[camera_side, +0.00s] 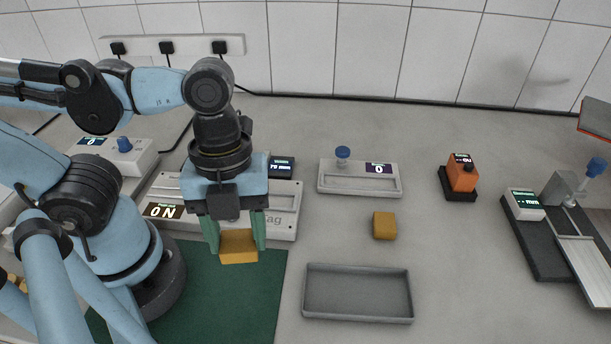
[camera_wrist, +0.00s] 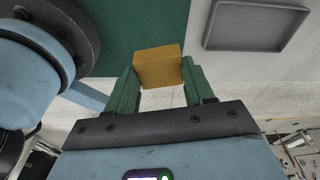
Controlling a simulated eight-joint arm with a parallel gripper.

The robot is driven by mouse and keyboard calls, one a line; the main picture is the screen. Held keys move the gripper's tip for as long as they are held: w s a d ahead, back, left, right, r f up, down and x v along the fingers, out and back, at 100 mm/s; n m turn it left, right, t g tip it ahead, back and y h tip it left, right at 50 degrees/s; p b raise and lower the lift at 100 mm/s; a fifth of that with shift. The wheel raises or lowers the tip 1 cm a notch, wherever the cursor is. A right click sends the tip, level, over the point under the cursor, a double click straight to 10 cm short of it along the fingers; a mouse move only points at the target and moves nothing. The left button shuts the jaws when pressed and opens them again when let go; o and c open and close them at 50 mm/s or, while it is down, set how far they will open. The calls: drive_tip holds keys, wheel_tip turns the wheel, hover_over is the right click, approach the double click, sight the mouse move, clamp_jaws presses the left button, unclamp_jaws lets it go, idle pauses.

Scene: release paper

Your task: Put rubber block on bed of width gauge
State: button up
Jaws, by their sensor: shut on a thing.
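My gripper (camera_side: 238,236) has green fingers and is shut on a yellow-orange block (camera_side: 239,250), held above the green mat. In the wrist view the same block (camera_wrist: 159,66) sits between the two fingertips. A second yellow-orange block (camera_side: 384,225) lies on the grey table, right of my gripper. I cannot tell by look which is the rubber one. The device that looks like the width gauge (camera_side: 525,204) stands at the far right, with a small display reading in mm, a grey block, a blue knob and a pale metal bed (camera_side: 583,257). It is far from my gripper.
A shallow empty grey tray (camera_side: 358,317) lies at the front middle. Behind are a white device with a blue knob (camera_side: 343,153) and an orange device (camera_side: 462,173) on a black base. A white device (camera_side: 283,222) stands behind my gripper. The green mat (camera_side: 203,312) is below it.

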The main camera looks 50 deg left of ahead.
drive_tip(key=w+a+r+m+y, duration=0.2)
drive_tip(key=w+a+m+y, duration=0.1)
drive_tip(key=w+a+m, duration=1.45)
drive_tip(key=a+f+m, duration=0.1)
drive_tip(key=a+f, duration=0.1)
drive_tip(key=s+a+f+m, duration=0.1)
drive_tip(key=a+f, duration=0.1)
drive_tip(key=a, duration=0.1)
drive_tip(key=a+f+m, duration=0.1)
drive_tip(key=a+f, duration=0.2)
drive_tip(key=shift+s, duration=0.15)
drive_tip(key=shift+f, duration=2.1)
drive_tip(key=shift+f, duration=0.1)
